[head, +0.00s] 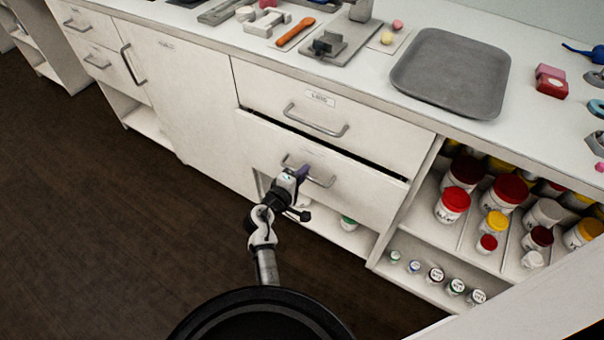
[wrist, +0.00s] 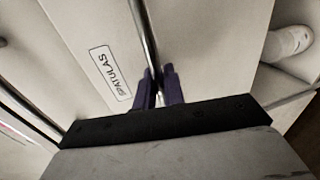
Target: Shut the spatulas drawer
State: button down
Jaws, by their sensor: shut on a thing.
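The spatulas drawer (head: 375,195) is the lower of two drawers in the white cabinet. It stands slightly open, with a dark gap along its top edge. Its label (wrist: 110,73) reads SPATULAS in the wrist view. Its metal bar handle (head: 322,180) runs across the front and also shows in the wrist view (wrist: 147,35). My gripper (head: 302,172) is at the left part of this handle. In the wrist view its purple fingers (wrist: 160,88) stand on either side of the bar, shut on it. The inside of the drawer is hidden.
The upper drawer (head: 290,88) is closed. Open shelves at the right hold several lidded jars (head: 453,203). The dark floor (head: 90,200) at the left is clear.

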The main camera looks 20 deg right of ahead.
jog(key=w+d, duration=0.2)
jog(key=shift+w+d+r, duration=0.1)
jog(key=shift+d, duration=0.3)
jog(key=c, duration=1.6)
grip_release()
jog(key=shift+d, duration=0.1)
jog(key=shift+o, duration=0.2)
jog(key=b+v, duration=0.1)
jog(key=v, duration=1.2)
jog(key=shift+s+a+b, duration=0.2)
jog(key=shift+a+b, duration=0.15)
jog(key=shift+b, duration=0.05)
